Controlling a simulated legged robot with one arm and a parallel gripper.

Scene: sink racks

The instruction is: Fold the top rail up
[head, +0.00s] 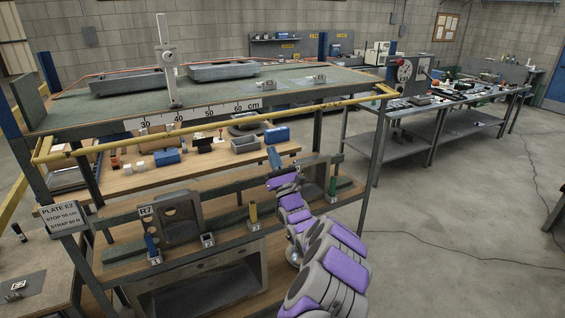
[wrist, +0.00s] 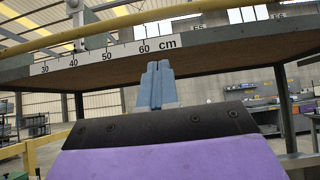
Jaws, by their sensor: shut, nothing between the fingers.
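The yellow top rail (head: 215,127) runs along the front of the upper shelf, a little below the shelf's front edge in the head view. It also crosses the top of the wrist view (wrist: 135,19), passing above the scale strip. My gripper (head: 273,152) is below the rail, in front of the rack, with its blue fingers pointing up. In the wrist view my gripper (wrist: 157,68) has its fingers together and empty, in front of the shelf's underside. The rail and the fingers appear apart.
The upper shelf (head: 95,100) carries a scale strip (head: 200,114) marked in cm, an upright gauge (head: 168,62) and grey trays (head: 222,70). A plate sign (head: 64,217) hangs left. Open floor (head: 450,220) lies right.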

